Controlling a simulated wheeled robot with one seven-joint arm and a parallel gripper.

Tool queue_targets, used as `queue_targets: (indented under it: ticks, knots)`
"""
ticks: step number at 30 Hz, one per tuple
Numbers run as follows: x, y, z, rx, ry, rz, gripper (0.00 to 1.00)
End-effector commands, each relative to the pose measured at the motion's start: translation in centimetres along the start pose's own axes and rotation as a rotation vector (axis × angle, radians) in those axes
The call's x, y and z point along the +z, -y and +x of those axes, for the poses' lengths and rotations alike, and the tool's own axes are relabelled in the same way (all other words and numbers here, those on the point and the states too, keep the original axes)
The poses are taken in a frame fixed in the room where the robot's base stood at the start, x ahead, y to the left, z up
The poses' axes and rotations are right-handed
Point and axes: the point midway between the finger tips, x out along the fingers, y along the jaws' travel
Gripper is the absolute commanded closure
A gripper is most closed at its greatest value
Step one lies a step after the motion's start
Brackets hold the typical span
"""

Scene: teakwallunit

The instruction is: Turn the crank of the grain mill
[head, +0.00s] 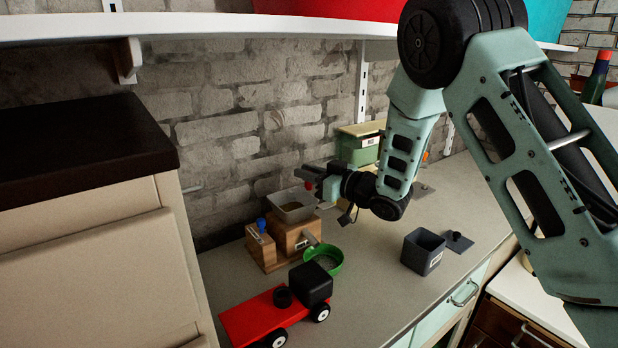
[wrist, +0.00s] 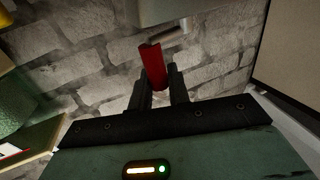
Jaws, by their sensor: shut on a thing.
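The grain mill (head: 287,236) is a wooden box with a grey hopper (head: 293,207) on top, standing on the counter near the brick wall. Its crank has a red handle (head: 309,186), mostly hidden by my gripper in the head view. My gripper (head: 312,177) reaches in from the right above the hopper. In the wrist view, the red handle (wrist: 153,68) stands between the two dark fingers, which are shut on it. A grey metal crank piece (wrist: 168,34) joins its far end. A green bowl (head: 323,264) stands at the mill's front right.
A smaller wooden box with a blue knob (head: 261,223) stands left of the mill. A red toy truck (head: 262,318) with a black block is in front. A dark grey bin (head: 422,252) stands to the right. A shelf (head: 230,27) runs overhead. A green box (head: 360,150) stands behind my wrist.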

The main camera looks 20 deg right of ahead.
Motion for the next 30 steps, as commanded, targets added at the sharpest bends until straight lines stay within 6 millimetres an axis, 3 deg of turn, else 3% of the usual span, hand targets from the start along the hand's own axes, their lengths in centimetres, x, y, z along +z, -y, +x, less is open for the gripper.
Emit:
queue_targets:
  ticks: [18,30]
  knots:
    - [0.0,-0.9,1.9,-0.485,-0.003,-0.002,1.0]
    - [-0.1,-0.8,2.5,-0.633,-0.003,-0.001,1.0]
